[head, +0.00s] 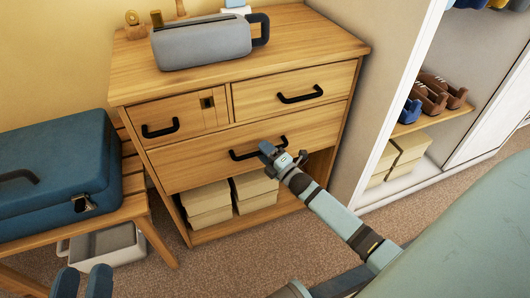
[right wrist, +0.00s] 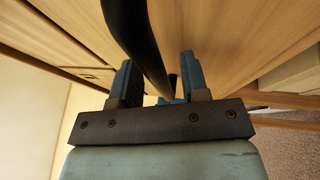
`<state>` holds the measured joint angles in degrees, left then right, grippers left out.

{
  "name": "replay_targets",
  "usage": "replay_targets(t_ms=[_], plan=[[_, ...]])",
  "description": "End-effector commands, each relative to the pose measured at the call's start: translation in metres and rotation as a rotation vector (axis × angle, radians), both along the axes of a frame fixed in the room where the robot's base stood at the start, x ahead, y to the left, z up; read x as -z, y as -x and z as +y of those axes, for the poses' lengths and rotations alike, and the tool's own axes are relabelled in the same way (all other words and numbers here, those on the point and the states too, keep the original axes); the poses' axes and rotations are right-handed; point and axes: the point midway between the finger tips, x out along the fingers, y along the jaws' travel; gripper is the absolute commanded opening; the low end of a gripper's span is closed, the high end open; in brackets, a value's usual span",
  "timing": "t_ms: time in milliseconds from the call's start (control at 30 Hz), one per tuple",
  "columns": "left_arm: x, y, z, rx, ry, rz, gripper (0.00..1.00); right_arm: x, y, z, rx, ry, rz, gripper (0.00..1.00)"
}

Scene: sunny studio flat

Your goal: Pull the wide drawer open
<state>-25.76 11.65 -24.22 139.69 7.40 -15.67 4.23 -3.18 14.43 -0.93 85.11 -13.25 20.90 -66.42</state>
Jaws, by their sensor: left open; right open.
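The wide drawer (head: 195,168) is the lower, full-width drawer of the wooden dresser, and its front looks flush with the dresser. Its black bar handle (head: 240,156) is partly hidden by my right gripper (head: 281,153). In the right wrist view the handle (right wrist: 143,45) runs between the two blue fingers of my right gripper (right wrist: 160,78), which stand apart on either side of it. A gap shows between fingers and handle. My left gripper (head: 82,283) is open and empty at the bottom left, well away from the dresser.
Two small drawers (head: 290,97) sit above the wide one. A blue suitcase (head: 55,175) lies on a bench at left. Carpet (head: 235,255) in front is clear.

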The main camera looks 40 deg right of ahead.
Motion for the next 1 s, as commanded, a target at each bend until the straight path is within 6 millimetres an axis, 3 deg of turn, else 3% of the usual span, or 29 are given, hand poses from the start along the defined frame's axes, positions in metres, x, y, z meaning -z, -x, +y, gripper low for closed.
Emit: replay_targets(t_ms=[133,300,333,667,1000], plan=[[-0.001,0.0,0.0,0.0,0.0,-0.002,0.53,0.0,0.0,0.0,0.0,0.0,0.0,0.42],[-0.002,-0.001,0.0,0.0,-0.001,-0.005,0.53,0.0,0.0,0.0,0.0,0.0,0.0,0.03],[-0.002,-0.001,0.0,0.0,-0.001,-0.005,0.53,0.0,0.0,0.0,0.0,0.0,0.0,0.0],[-0.005,-0.001,0.001,-0.002,0.0,-0.012,0.53,-0.001,0.005,0.001,0.001,-0.001,0.001,0.0],[-0.033,0.002,0.004,-0.026,0.037,-0.089,0.53,-0.003,0.046,0.011,0.001,-0.003,0.003,0.0]])
